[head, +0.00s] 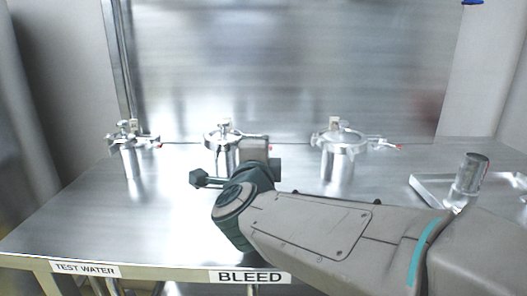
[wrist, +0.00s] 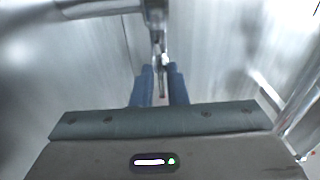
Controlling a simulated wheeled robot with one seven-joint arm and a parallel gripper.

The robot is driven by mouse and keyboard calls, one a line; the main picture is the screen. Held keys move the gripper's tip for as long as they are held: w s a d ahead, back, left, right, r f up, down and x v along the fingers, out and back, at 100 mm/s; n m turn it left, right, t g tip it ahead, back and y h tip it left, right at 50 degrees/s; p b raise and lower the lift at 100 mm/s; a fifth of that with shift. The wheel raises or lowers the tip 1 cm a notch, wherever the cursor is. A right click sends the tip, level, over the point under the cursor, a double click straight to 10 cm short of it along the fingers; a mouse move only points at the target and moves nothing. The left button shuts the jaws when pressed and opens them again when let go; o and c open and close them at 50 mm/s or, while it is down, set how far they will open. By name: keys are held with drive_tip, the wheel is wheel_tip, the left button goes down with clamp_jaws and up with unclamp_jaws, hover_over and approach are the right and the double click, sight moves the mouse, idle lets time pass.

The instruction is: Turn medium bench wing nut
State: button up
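Three lidded steel vessels with top fittings stand on the steel bench in the head view. The middle vessel (head: 223,135) looks medium in size; its lower part is behind my arm. A metal fitting (wrist: 157,40) shows at the top of the wrist view, with a thin part reaching down between my blue fingers. I cannot tell whether this is the wing nut. My gripper (wrist: 158,72) has its fingers close together, on either side of that thin part. Whether they touch it is unclear. In the head view my wrist hides the fingertips in front of the middle vessel.
A smaller vessel (head: 131,150) stands at left and a larger one (head: 338,150) at right, with side levers tipped red. A tray (head: 432,186) with a metal cylinder (head: 470,174) is at far right. The bench's front left (head: 110,220) is clear. A steel panel rises behind.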

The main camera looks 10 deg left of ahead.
drive_tip(key=shift+o, duration=0.9)
drive_tip(key=shift+s, duration=0.3)
drive_tip(key=s+p, duration=0.1)
drive_tip(key=s, duration=0.3)
drive_tip(key=s+d+p, duration=0.1)
drive_tip(key=s, duration=0.3)
drive_tip(key=s+d+p, duration=0.1)
drive_tip(key=s, duration=0.4)
drive_tip(key=shift+d, duration=0.2)
